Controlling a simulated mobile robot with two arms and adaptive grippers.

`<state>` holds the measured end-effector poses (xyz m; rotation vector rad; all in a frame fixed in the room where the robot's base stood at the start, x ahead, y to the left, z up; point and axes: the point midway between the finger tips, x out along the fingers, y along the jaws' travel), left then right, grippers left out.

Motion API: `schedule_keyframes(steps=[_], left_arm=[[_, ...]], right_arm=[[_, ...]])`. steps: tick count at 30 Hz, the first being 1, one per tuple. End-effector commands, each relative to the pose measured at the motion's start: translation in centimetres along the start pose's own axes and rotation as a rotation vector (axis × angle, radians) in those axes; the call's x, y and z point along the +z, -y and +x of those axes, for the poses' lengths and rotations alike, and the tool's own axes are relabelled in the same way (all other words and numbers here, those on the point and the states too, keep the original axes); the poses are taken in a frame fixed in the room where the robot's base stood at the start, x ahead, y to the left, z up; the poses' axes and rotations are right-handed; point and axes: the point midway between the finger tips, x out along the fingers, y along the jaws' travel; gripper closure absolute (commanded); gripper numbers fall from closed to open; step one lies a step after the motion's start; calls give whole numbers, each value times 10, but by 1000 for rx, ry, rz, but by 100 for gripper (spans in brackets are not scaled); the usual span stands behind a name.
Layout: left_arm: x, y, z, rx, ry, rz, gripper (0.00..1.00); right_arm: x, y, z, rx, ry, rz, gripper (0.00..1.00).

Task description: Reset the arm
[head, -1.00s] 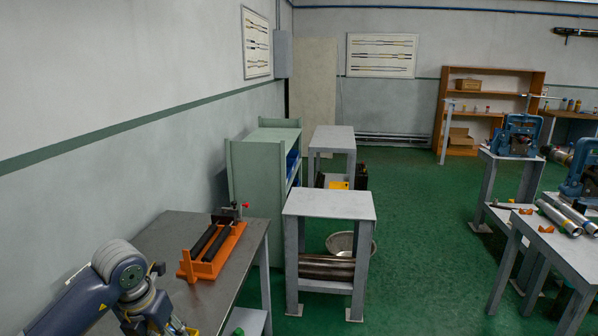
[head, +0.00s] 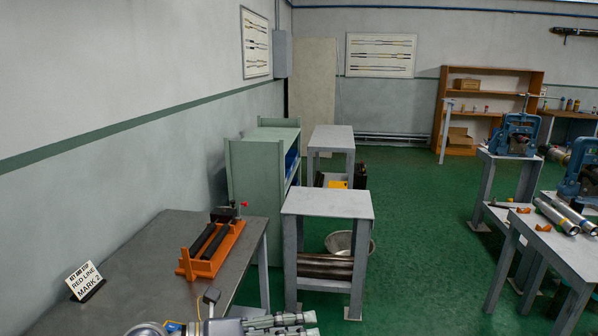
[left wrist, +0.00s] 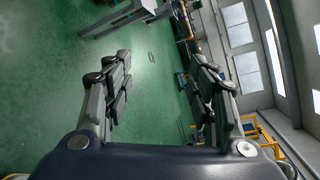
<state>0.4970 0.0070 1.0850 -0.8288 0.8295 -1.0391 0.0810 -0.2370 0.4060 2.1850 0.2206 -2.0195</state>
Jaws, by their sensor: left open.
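My left gripper (head: 308,325) is at the bottom edge of the head view, right of the workbench's front part, with its fingers pointing right. It also shows in the left wrist view (left wrist: 160,82), where its two fingers stand wide apart with nothing between them. Beyond the fingers are green floor and a wall with windows. Most of my left arm is below the head picture. My right gripper is not in view.
A workbench (head: 165,245) on the left holds an orange stand with dark rollers (head: 211,249) and a small sign (head: 85,281). A grey table (head: 328,203) stands ahead. Right-hand tables (head: 560,247) carry pipes and blue vises (head: 517,135). Green floor (head: 420,240) between is clear.

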Motion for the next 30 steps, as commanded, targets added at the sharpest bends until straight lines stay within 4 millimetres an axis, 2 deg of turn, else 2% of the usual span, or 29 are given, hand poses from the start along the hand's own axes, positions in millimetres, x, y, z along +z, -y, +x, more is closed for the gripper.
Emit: schedule_keyframes(steps=[1,3,6,8,11,14,17,20,21,23,24,26,27,30], left_arm=[[5,21,1,-107,78,-61,48],[19,46,-6,-240,200,-151,48],[44,65,-27,-398,389,-301,48],[60,67,-45,-472,509,-403,48],[81,53,-79,-560,714,-591,48],[91,20,-115,-601,921,-797,48],[84,-28,-147,-592,1123,-1019,48],[58,-81,-173,-530,1310,-1252,48],[42,-102,-182,-491,1380,-1347,48],[12,-132,-191,-416,1475,-1492,48],[-11,-151,-197,-355,1534,-1588,48],[-49,-173,-202,-252,1606,-1727,48],[-74,-184,-204,-181,1643,-1811,48],[-130,-200,-206,-11,1702,-1983,48]], right_arm=[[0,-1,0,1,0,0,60],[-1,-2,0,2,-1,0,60],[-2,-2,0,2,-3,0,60],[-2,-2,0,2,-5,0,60],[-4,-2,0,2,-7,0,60],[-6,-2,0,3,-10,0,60],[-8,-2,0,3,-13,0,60],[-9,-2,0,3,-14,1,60],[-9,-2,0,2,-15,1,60],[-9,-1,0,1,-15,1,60],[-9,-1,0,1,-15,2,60],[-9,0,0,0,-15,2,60],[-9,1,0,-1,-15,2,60],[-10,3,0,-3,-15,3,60]])
